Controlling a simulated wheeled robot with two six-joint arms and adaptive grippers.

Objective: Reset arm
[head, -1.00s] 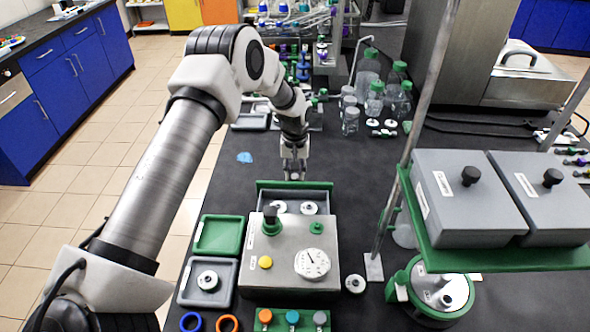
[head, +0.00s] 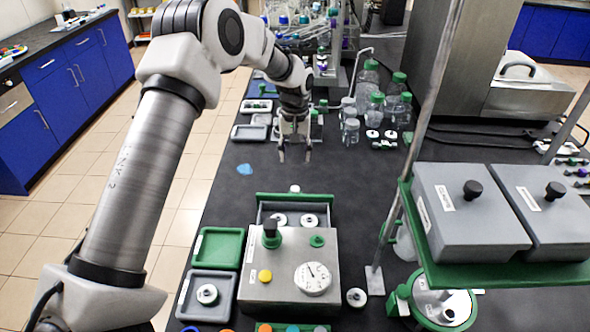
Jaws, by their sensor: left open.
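My left gripper (head: 295,152) hangs open and empty above the black bench, fingers pointing down. It is beyond the grey instrument box (head: 275,285) with its dial, yellow button and green knob. A green-edged grey tray (head: 262,210) at the back of the box holds round white-rimmed discs. A small white piece (head: 295,188) shows at the tray's far edge, below the gripper in the picture. My right gripper is not in view.
Glass bottles with green caps (head: 398,82) stand beyond the gripper to the right. A metal post (head: 425,110) and a green shelf with grey boxes (head: 468,212) stand at right. Green (head: 217,232) and grey (head: 183,308) trays lie left of the box.

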